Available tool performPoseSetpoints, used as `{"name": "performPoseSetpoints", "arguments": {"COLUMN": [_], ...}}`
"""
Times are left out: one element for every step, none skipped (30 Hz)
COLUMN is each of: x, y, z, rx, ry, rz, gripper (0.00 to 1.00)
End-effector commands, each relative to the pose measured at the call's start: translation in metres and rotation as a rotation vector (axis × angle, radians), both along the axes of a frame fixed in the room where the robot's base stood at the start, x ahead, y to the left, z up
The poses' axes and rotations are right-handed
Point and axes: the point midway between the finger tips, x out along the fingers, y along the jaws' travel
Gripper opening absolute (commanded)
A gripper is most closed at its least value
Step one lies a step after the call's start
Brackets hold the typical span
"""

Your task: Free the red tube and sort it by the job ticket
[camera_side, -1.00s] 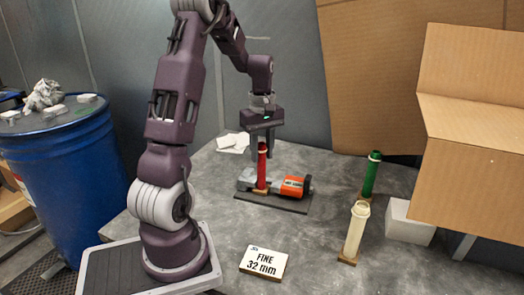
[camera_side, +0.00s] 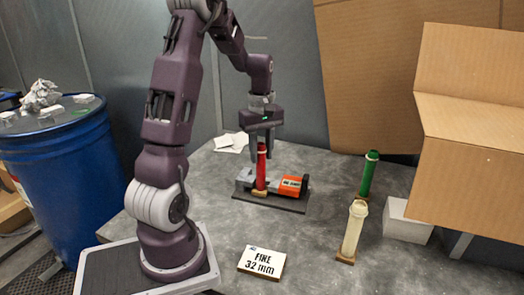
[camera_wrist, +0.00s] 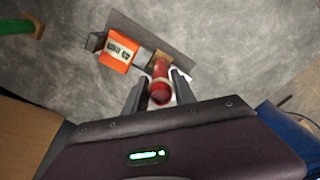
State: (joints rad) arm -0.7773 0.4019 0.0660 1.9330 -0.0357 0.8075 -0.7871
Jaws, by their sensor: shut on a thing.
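The red tube (camera_side: 261,170) stands upright at the grey and orange holder (camera_side: 291,187) on a dark base plate. A brownish foot shows at its lower end. My gripper (camera_side: 261,154) points down and is shut on the upper part of the red tube. The wrist view shows the tube (camera_wrist: 160,82) between my two fingers, with the orange block (camera_wrist: 118,52) beside it. The block's label is too small to read surely. The job ticket (camera_side: 261,263), a white block reading "FINE 32 mm", lies at the front of the table.
A green tube (camera_side: 369,175) and a cream tube (camera_side: 353,230) stand upright on small feet to the right. A white box (camera_side: 406,222) and a large cardboard box (camera_side: 465,140) are beyond them. White sheets (camera_side: 231,142) lie behind. The table between holder and ticket is clear.

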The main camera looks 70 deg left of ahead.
Motion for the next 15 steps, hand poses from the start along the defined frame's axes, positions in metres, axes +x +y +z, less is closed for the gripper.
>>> {"name": "performPoseSetpoints", "arguments": {"x": [-0.002,-0.003,-0.004,-0.005,-0.006,-0.008,-0.009,-0.010,-0.011,-0.012,-0.013,-0.014,-0.016,-0.017,-0.018], "y": [-0.002,-0.003,-0.005,-0.006,-0.007,-0.009,-0.010,-0.011,-0.013,-0.014,-0.015,-0.017,-0.018,-0.019,-0.021], "z": [0.000,0.000,0.000,0.000,0.000,0.000,0.000,0.000,0.000,0.000,0.000,0.000,0.000,0.000,0.000], "rx": [0.000,0.000,0.000,0.000,-0.001,0.000,0.000,0.000,0.000,0.000,0.000,0.000,-0.001,-0.001,0.000], "ry": [0.000,0.000,0.000,0.000,0.000,0.000,0.000,-0.001,0.000,-0.001,0.000,0.000,0.001,0.001,0.000], "rz": [0.000,0.000,0.000,0.000,0.000,0.000,0.000,0.000,0.000,0.000,0.000,0.000,0.000,0.000,0.000], "gripper": [0.00,0.00,0.00,0.00,0.00,0.00,0.00,0.00,0.00,0.00,0.00,0.00,0.00,0.00,0.00]}}
